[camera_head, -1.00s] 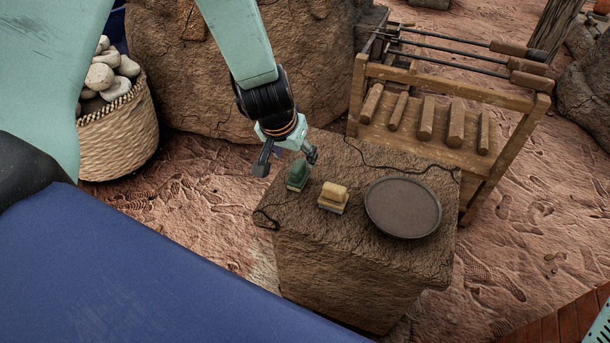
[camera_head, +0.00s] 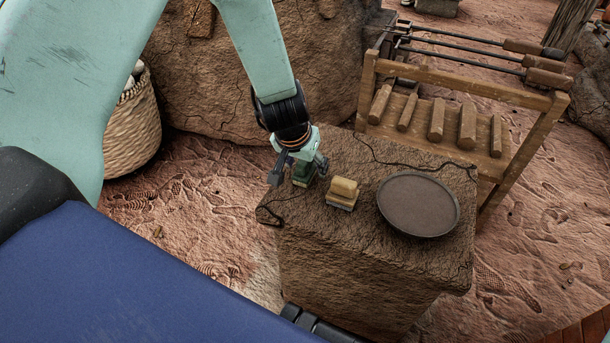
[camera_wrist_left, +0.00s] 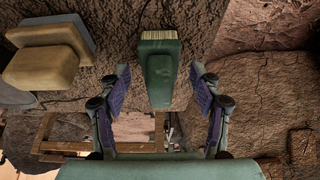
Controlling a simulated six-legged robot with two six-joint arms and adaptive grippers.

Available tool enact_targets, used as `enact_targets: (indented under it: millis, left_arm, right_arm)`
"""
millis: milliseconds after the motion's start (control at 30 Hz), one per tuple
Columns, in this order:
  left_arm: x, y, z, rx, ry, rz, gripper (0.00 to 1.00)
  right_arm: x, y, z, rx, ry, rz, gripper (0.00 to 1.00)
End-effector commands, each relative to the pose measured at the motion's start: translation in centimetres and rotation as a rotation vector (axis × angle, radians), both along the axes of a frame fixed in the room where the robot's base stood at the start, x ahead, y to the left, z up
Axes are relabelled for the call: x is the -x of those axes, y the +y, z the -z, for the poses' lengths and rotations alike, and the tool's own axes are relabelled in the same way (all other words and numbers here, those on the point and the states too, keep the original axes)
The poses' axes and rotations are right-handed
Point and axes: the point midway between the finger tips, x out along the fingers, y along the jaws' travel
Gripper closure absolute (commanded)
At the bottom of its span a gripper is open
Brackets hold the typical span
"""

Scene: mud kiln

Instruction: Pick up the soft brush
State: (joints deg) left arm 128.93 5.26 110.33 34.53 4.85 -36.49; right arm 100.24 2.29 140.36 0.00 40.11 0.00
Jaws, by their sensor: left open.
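A green brush (camera_head: 304,176) with pale bristles stands on the back left part of the rough stone block (camera_head: 370,262). A second brush (camera_head: 343,192), with a yellowish handle and a grey-white lower part, stands just to its right. I cannot tell by looks which is the soft one. My left gripper (camera_head: 298,172) is open at the green brush and partly hides it. In the left wrist view the green brush (camera_wrist_left: 160,80) lies between the two open fingers (camera_wrist_left: 160,92), with gaps on both sides. The yellowish brush (camera_wrist_left: 45,55) is outside them, at upper left. My right gripper is not in view.
A round dark plate (camera_head: 418,205) lies on the block to the right of the brushes. A thin black cord (camera_head: 400,164) runs along the block's back. A wooden rack (camera_head: 470,90) with tools stands behind, a large boulder (camera_head: 205,80) and a basket (camera_head: 130,130) at left.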

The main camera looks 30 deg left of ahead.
Motion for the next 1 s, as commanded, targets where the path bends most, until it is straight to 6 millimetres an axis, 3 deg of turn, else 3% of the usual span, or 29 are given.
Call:
enact_targets:
  millis: [233,900,1000]
  left_arm:
    - [-0.1,0.02,-0.04,0.0,-0.001,-0.001,0.38]
    - [-0.08,0.02,-0.03,0.0,-0.001,-0.001,0.94]
    - [-0.1,0.03,-0.05,0.0,-0.002,-0.001,0.95]
  right_arm:
    - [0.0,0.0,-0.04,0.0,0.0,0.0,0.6]
    - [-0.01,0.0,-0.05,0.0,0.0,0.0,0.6]
    - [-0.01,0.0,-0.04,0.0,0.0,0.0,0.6]
